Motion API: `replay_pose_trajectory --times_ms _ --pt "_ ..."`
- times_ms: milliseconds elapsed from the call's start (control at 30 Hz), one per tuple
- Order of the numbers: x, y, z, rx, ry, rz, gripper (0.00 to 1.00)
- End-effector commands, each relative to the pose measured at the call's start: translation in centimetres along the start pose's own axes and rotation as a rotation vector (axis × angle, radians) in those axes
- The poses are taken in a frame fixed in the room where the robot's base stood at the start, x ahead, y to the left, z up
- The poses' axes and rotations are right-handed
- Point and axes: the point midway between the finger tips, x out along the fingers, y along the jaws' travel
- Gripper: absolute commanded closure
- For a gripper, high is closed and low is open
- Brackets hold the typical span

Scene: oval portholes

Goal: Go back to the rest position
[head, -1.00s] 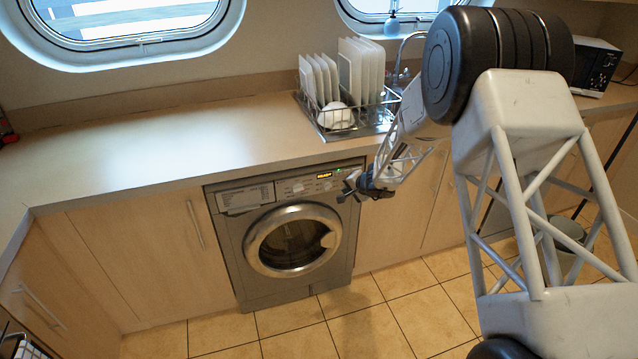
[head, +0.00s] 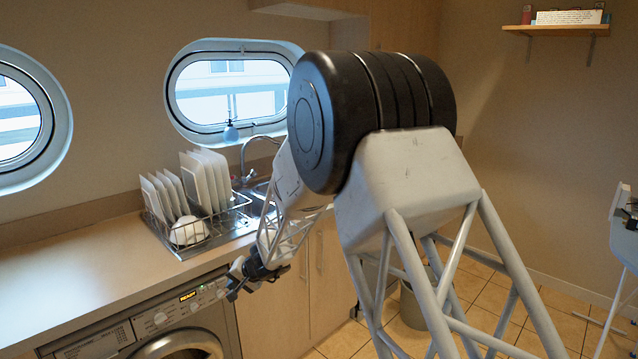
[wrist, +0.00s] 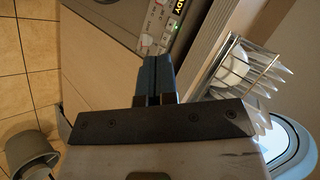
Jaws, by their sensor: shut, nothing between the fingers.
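My gripper (head: 236,284) hangs in front of the counter, near the top right corner of the washing machine (head: 185,318). In the wrist view my gripper (wrist: 153,80) has its two dark fingers together with nothing between them. The washing machine's control panel (wrist: 160,28) lies past the fingertips in the wrist view. My arm hides part of the cabinets and sink.
A dish rack (head: 205,228) with white plates stands on the counter (head: 75,270) beside the sink. A grey bin (head: 413,305) stands on the tiled floor behind my arm. A shelf (head: 556,30) hangs on the right wall.

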Motion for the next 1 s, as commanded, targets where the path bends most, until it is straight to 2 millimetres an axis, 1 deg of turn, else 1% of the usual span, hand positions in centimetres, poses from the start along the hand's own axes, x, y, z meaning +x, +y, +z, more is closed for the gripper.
replay_pose_trajectory --times_ms 33,100,267,400,467,500,700,1000 --pt "-1.9 -0.2 0.1 -0.008 -0.001 0.004 1.00" --pt "-4.3 -0.5 0.4 -0.022 -0.008 0.010 1.00" --pt "-9.6 -0.8 1.4 -0.050 -0.022 0.031 1.00" --pt "-14.2 -0.8 2.5 -0.072 -0.035 0.055 1.00" --pt "-16.1 -0.8 3.1 -0.082 -0.040 0.067 1.00" --pt "-17.4 -0.7 3.5 -0.087 -0.043 0.075 1.00" --pt "-23.4 -0.2 5.9 -0.115 -0.058 0.123 1.00" --pt "-32.0 1.2 10.3 -0.150 -0.073 0.213 1.00"
